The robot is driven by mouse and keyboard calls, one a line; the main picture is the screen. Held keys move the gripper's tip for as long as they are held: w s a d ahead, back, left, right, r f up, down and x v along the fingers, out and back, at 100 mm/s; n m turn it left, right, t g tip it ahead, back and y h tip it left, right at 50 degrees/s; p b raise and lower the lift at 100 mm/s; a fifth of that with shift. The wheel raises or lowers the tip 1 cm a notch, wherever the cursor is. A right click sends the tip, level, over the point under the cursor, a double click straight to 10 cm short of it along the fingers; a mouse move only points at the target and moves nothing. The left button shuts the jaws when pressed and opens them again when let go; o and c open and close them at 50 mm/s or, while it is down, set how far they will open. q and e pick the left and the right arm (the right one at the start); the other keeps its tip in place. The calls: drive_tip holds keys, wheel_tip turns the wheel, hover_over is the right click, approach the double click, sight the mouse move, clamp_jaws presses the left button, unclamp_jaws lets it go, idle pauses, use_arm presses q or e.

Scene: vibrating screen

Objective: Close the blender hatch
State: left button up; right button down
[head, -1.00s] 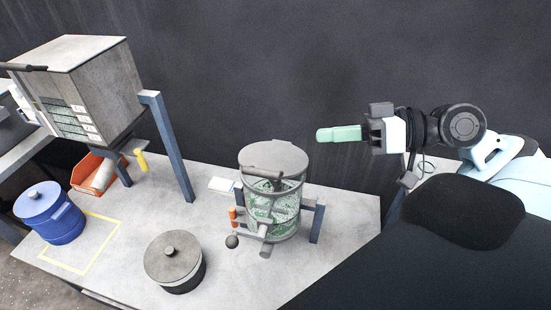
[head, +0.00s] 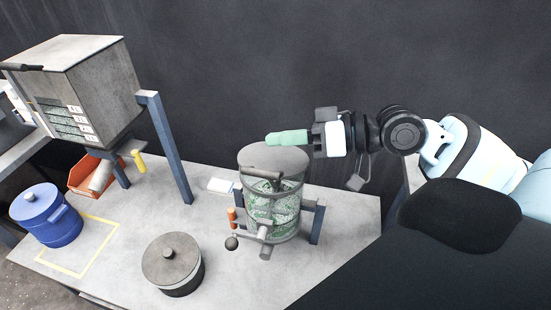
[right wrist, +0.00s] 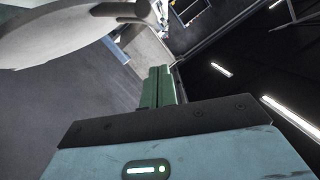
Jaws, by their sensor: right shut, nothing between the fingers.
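The blender (head: 288,215) is a clear drum with green-flecked contents, held in a metal frame on the table. Its round grey hatch (head: 272,160) is at the top of the drum; I cannot tell from the head view how far it is tilted. My right gripper (head: 272,139) comes in from the right, its green fingers shut and empty, just behind and above the hatch's far edge. Contact is unclear. In the right wrist view the shut fingers (right wrist: 160,85) point away, and a pale disc (right wrist: 60,35), probably the hatch, fills the upper left. My left gripper is out of view.
A round grey lidded pot (head: 172,262) and a blue lidded pot (head: 48,215) stand on the table (head: 125,262). An orange bin (head: 85,178) and a grey boxy machine on blue legs (head: 90,85) are at the left. A dark wall rises behind.

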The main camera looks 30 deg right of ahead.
drive_tip(key=shift+w+a, duration=0.3)
drive_tip(key=shift+a, duration=0.05)
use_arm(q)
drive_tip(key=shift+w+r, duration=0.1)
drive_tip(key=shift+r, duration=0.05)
use_arm(e)
drive_tip(key=shift+s+a+f, duration=0.2)
drive_tip(key=shift+f, duration=0.45)
drive_tip(key=shift+s+a+f, duration=0.2)
drive_tip(key=shift+a+f, duration=0.05)
drive_tip(key=shift+f, duration=0.35)
drive_tip(key=shift+s+a+f, duration=0.2)
drive_tip(key=shift+f, duration=0.45)
